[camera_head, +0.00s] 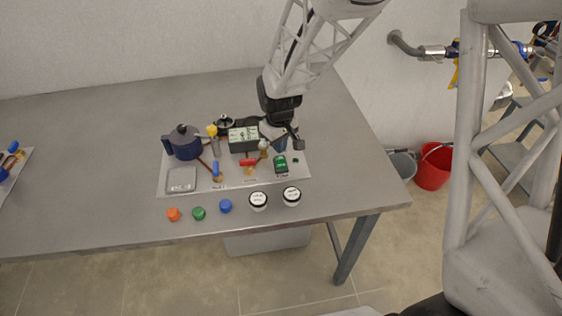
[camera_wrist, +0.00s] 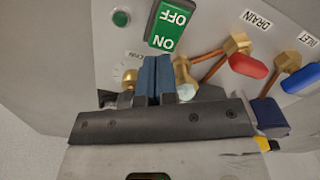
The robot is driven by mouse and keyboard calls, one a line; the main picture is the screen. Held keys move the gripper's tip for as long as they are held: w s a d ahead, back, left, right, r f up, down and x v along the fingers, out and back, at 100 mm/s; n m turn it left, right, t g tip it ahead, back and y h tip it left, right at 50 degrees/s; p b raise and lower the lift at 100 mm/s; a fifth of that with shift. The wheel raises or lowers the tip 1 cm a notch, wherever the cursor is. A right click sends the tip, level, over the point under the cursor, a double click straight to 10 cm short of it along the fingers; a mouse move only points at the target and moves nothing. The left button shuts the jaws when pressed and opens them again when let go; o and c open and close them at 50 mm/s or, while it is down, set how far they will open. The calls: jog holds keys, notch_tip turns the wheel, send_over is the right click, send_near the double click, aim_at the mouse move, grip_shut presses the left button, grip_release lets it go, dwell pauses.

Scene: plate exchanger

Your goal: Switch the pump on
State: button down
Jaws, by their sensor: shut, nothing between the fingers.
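The pump switch (camera_head: 281,164) is a green rocker in a dark frame at the right of the grey panel. It is also at the top of the wrist view (camera_wrist: 168,27), where its ON and OFF labels read upside down, with ON at the end closer to my fingers. I cannot tell which side is pressed in. A small green lamp (camera_wrist: 121,18) sits beside it; I cannot tell if it is lit. My gripper (camera_wrist: 157,62) is shut and empty, its blue fingers together just short of the switch's ON end. Any gap to the panel is unclear.
The panel (camera_head: 163,187) also bears a dark blue pot (camera_head: 186,142), a red-handled drain valve (camera_wrist: 248,65) and a blue-handled inlet valve (camera_wrist: 301,79) with copper pipes. Colored caps, including an orange one (camera_head: 173,214), and white jars (camera_head: 258,201) stand in front. The table's left middle is clear.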

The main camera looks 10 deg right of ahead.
aim_at(279, 157)
jog(key=shift+f, duration=1.15)
dwell(1.0)
jog(key=shift+r, duration=3.5)
jog(key=shift+s+d+r, duration=0.15)
jog(key=shift+s+r, duration=0.15)
jog(key=shift+r, duration=0.15)
jog(key=s+d+r+m+t, duration=0.1)
jog(key=s+d+r+m, duration=0.1)
jog(key=s+r, duration=0.3)
jog(key=s+d+r+m, duration=0.2)
jog(key=s+d+r, duration=0.1)
jog(key=s, duration=0.9)
jog(key=s+d+r+m+t, duration=0.1)
jog(key=s+d+r+m, duration=0.1)
jog(key=s+r, duration=0.4)
jog(key=shift+s+d+r+t, duration=0.3)
jog(key=shift+s+r, duration=0.05)
jog(key=shift+s, duration=1)
